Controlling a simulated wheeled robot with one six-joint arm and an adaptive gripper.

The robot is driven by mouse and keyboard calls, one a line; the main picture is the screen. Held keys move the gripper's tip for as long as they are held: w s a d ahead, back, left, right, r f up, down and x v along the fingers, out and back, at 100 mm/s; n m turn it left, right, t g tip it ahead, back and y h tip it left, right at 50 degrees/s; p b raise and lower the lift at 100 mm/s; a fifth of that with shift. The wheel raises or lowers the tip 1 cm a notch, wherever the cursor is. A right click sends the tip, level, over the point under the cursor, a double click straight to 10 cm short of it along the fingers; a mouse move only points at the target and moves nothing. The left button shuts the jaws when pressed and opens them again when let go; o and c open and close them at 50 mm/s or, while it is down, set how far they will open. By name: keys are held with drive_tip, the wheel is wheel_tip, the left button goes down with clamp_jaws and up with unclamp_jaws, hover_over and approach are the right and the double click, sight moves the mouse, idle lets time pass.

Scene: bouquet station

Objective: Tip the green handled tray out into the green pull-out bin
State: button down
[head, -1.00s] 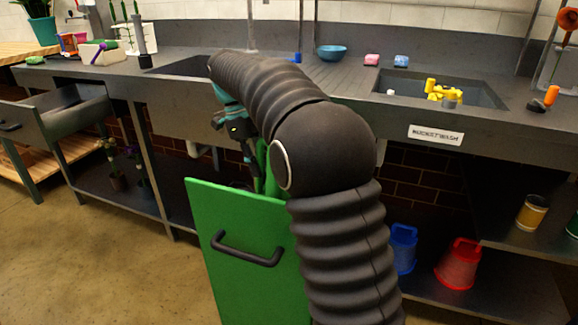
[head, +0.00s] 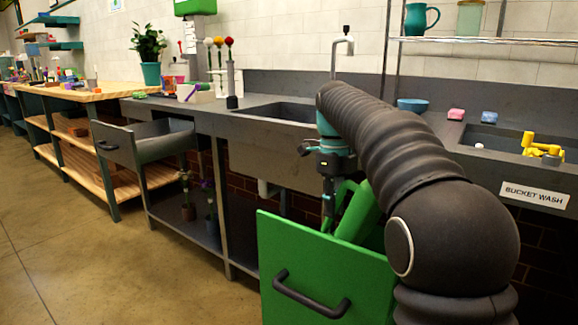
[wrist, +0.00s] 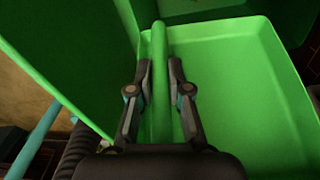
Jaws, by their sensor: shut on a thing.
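The green pull-out bin (head: 330,272) stands out from under the counter, with a black handle (head: 311,295) on its front. The green handled tray (head: 358,214) is tilted steeply just above and behind the bin front, partly hidden by my arm. In the wrist view, my gripper (wrist: 160,82) is shut on the tray's green handle bar (wrist: 160,45), one finger on each side. The tray's inside (wrist: 240,90) looks empty where it shows. My gripper (head: 328,208) points down over the bin in the head view. The inside of the bin is hidden in the head view.
The grey counter with a sink (head: 285,112) runs behind the bin. An open grey drawer (head: 160,145) juts out at the left. Yellow parts (head: 541,148) lie in the right basin. The floor (head: 120,265) at the front left is clear.

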drive_tip(key=shift+s+d+t+y+b, duration=0.15)
drive_tip(key=shift+t+y+b, duration=0.5)
drive_tip(key=shift+b, duration=1.05)
drive_tip(key=shift+r+y+b, duration=0.35)
drive_tip(key=shift+b, duration=0.1)
drive_tip(key=shift+r+p, duration=0.15)
drive_tip(key=shift+p, duration=0.5)
drive_tip(key=g+h+p, duration=0.1)
drive_tip(key=p, duration=0.2)
drive_tip(key=shift+a, duration=0.2)
drive_tip(key=g+h+p, duration=0.1)
drive_tip(key=p, duration=0.2)
drive_tip(key=f+g+h+p, duration=0.1)
drive_tip(key=h+p, duration=0.1)
drive_tip(key=p, duration=0.1)
drive_tip(key=shift+w+a+f, duration=0.2)
drive_tip(key=shift+w, duration=0.1)
drive_tip(key=shift+f, duration=0.2)
drive_tip(key=shift+d+t+y+b, duration=0.15)
drive_tip(key=shift+t+y+b, duration=0.2)
drive_tip(key=shift+b, duration=0.8)
